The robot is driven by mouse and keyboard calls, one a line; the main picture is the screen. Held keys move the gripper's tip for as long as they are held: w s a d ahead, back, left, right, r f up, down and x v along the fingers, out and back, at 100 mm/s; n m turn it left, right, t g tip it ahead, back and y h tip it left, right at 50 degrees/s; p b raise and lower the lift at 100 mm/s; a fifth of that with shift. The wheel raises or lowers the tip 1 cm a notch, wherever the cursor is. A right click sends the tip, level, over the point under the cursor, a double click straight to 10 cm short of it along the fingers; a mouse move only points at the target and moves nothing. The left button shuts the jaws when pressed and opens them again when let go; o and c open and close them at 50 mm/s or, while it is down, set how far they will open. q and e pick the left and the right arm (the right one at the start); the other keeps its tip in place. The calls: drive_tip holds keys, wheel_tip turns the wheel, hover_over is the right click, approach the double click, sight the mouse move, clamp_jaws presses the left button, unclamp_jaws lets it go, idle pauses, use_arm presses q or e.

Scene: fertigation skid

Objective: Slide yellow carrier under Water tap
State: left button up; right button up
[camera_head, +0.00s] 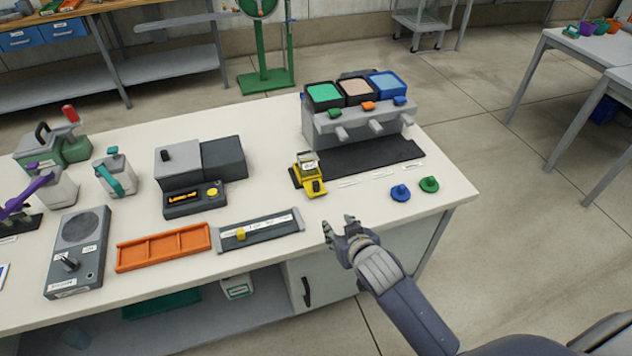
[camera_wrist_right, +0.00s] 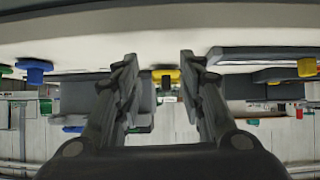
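The yellow carrier (camera_head: 313,187) stands on the white table, left of the dark mat (camera_head: 365,157), with a clear container on top. It also shows in the right wrist view (camera_wrist_right: 166,76), ahead between the fingers. A grey dispenser (camera_head: 360,124) with green, tan and blue hoppers has three spouts over the mat's back edge. I cannot read which tap is Water. My right gripper (camera_head: 339,226) is open and empty at the table's front edge, apart from the carrier; it also fills the right wrist view (camera_wrist_right: 159,65). My left gripper is not in view.
A blue knob (camera_head: 400,193) and a green knob (camera_head: 429,184) lie right of the carrier, in front of the mat. A dark grey device (camera_head: 197,177) and a slider rail (camera_head: 262,233) stand to its left. Bare table lies between carrier and front edge.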

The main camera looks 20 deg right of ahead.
sight(317, 184)
drive_tip(key=w+r+t, duration=0.1)
drive_tip(key=w, duration=0.1)
drive_tip(key=w+r, duration=0.1)
drive_tip(key=w, duration=0.2)
drive_tip(key=w+r+t, duration=0.1)
drive_tip(key=w, duration=0.1)
drive_tip(key=shift+w+a+r+t+y, duration=0.15)
drive_tip(key=shift+w+a+t+y, duration=0.05)
drive_tip(key=shift+a+t+y, duration=0.1)
drive_tip(key=x, duration=1)
drive_tip(key=shift+w, duration=0.2)
drive_tip(key=shift+c, duration=0.6)
clamp_jaws()
